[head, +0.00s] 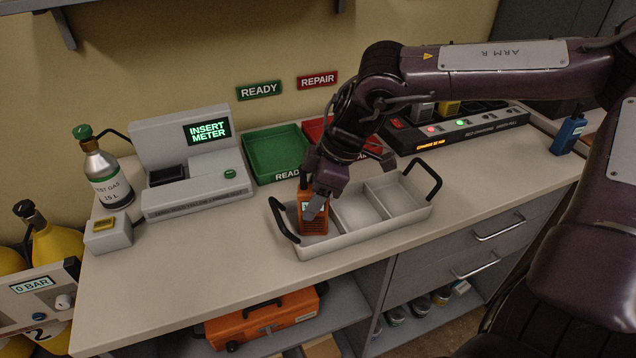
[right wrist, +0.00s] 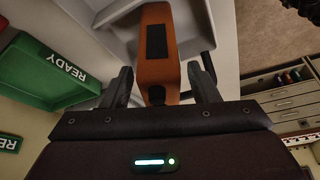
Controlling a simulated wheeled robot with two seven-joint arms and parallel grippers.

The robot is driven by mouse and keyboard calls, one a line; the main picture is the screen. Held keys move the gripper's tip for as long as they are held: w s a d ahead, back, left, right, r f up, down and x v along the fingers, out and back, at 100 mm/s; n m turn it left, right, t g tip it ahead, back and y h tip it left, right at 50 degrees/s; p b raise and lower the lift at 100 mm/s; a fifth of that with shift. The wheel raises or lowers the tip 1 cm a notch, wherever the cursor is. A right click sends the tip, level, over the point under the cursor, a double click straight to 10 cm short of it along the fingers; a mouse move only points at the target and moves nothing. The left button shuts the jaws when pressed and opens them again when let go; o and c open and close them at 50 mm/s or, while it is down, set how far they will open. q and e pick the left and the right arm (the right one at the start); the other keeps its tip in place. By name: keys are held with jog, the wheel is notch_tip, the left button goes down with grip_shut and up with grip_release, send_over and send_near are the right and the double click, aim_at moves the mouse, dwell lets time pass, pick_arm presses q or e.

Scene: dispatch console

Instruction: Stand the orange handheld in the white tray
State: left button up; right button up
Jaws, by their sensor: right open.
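The orange handheld (head: 312,226) stands upright in the left compartment of the white tray (head: 345,238) on the counter. In the right wrist view the orange handheld (right wrist: 158,75) shows its side with a black patch, between the fingers. My right gripper (head: 318,197) is at the handheld's upper part, with its fingers open on either side of it. In the right wrist view a gap shows between the fingers (right wrist: 163,88) and the handheld. The tray's middle and right compartments look empty. My left gripper is not in view.
A green READY tray (head: 277,148) and a red REPAIR tray (head: 318,130) lie behind the white tray, the red one partly hidden by my arm. A meter tester (head: 190,150) and gas bottle (head: 103,175) stand left. A charging strip (head: 455,138) stands at the back right. Counter at front is clear.

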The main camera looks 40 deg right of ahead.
jog(key=v, duration=1.2)
jog(key=shift+r, duration=0.15)
jog(key=shift+a, duration=0.1)
